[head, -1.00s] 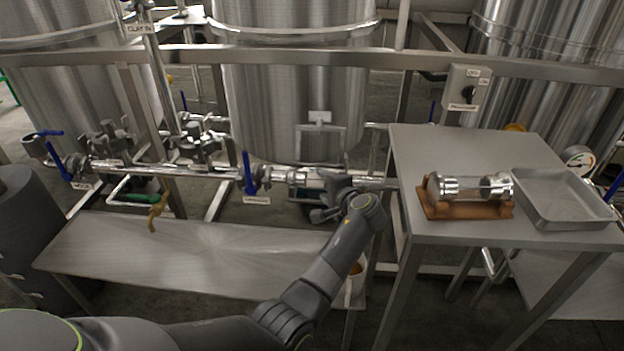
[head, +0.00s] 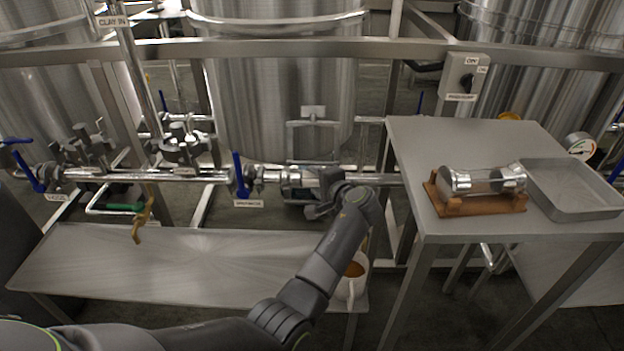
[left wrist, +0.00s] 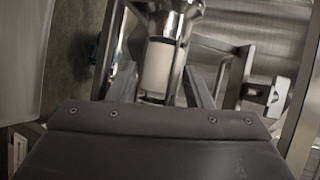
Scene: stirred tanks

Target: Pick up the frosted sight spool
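The frosted sight spool (left wrist: 158,68) shows in the left wrist view as a short, whitish cylinder below a shiny steel pipe fitting (left wrist: 172,12). My left gripper (left wrist: 160,88) has its two fingers on either side of it, with what look like gaps between. In the head view my left gripper (head: 322,200) is at the horizontal steel pipe run (head: 210,176), in front of the middle tank, and hides most of the spool there. A clear glass spool with steel ends (head: 486,180) lies in a wooden cradle (head: 478,204) on the right table. My right gripper is out of view.
The right table (head: 440,145) also bears a shallow metal tray (head: 575,207). A blue-handled valve (head: 241,175) sits left of the gripper. A frame rail (head: 300,47) crosses above.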

